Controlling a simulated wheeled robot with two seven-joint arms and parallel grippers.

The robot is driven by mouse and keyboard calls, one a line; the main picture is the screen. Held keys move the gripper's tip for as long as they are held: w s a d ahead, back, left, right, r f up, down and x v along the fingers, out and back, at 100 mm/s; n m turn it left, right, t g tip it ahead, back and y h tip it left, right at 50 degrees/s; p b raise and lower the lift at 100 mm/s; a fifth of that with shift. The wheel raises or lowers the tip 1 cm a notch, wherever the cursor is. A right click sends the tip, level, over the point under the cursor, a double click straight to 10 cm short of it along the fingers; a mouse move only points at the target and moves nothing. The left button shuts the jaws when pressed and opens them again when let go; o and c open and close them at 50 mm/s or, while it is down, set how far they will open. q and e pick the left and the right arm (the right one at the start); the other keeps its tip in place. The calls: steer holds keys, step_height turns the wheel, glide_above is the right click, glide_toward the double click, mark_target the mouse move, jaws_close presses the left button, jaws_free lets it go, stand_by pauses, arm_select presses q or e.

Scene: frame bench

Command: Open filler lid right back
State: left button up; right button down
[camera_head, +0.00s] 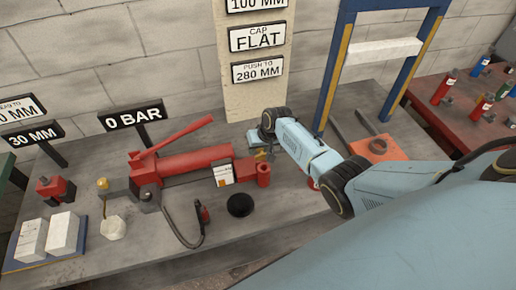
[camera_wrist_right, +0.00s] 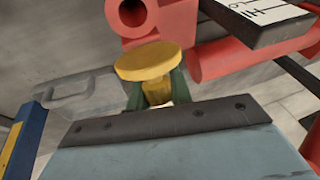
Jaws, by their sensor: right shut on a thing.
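My right gripper (camera_head: 264,154) reaches in from the right, to the back right end of the red hand pump (camera_head: 195,161). In the wrist view its green fingertips (camera_wrist_right: 156,94) are shut on the stem of a round yellow cap (camera_wrist_right: 155,62). The cap's flat top shows. The yellow cap also shows small in the head view (camera_head: 260,153), partly hidden by the gripper. The wrist view shows a red round fitting (camera_wrist_right: 133,18) just behind the cap. I cannot tell from these frames whether the cap is the filler lid. My left gripper is not in view.
A black disc (camera_head: 240,205) and a hose (camera_head: 181,232) lie in front of the pump. A blue press frame (camera_head: 334,62) and an orange block (camera_head: 376,149) stand right of my gripper. White blocks (camera_head: 63,232) sit at the left. The bench front is mostly clear.

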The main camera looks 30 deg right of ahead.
steer(key=shift+w+f+g+b, duration=0.1)
steer(key=shift+f+g+b, duration=0.2)
steer(key=shift+g+b, duration=0.25)
steer(key=c, duration=1.3)
jaws_free()
steer(key=shift+d+r+p, duration=0.15)
steer(key=shift+r+p, duration=0.3)
steer(key=shift+r, duration=0.15)
steer(key=p+v, duration=0.3)
steer(key=v, duration=0.9)
steer(key=shift+d+r, duration=0.1)
